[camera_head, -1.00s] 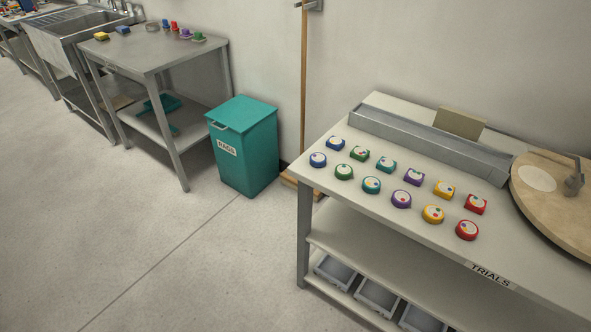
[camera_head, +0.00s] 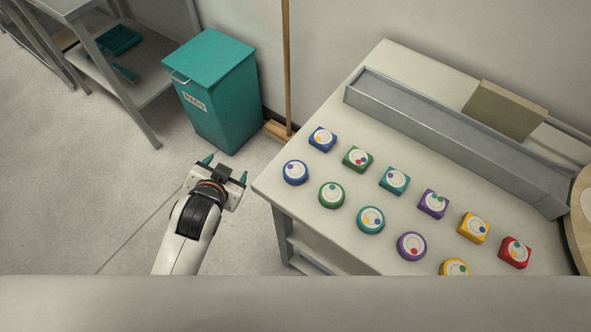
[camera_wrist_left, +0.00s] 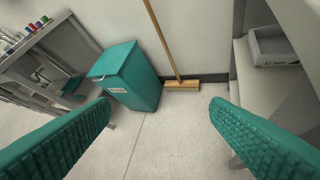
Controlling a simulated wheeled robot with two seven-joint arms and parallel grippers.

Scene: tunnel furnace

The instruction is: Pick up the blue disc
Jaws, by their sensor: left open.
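The blue disc (camera_head: 295,172) is round with a white top and lies on the white table (camera_head: 262,186), near its left corner. A blue square block (camera_head: 322,138) lies just behind it. My left gripper (camera_head: 226,169) is open and empty, left of the table edge and apart from the disc. In the left wrist view its two teal fingers (camera_wrist_left: 160,125) are wide apart with nothing between them; the disc is not in that view. My right gripper is not in view.
Several other coloured discs and blocks, such as the green disc (camera_head: 331,195), lie in two rows on the table. A grey metal trough (camera_head: 450,135) runs behind them. A teal bin (camera_head: 222,100) and a broom (camera_head: 287,70) stand left of the table.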

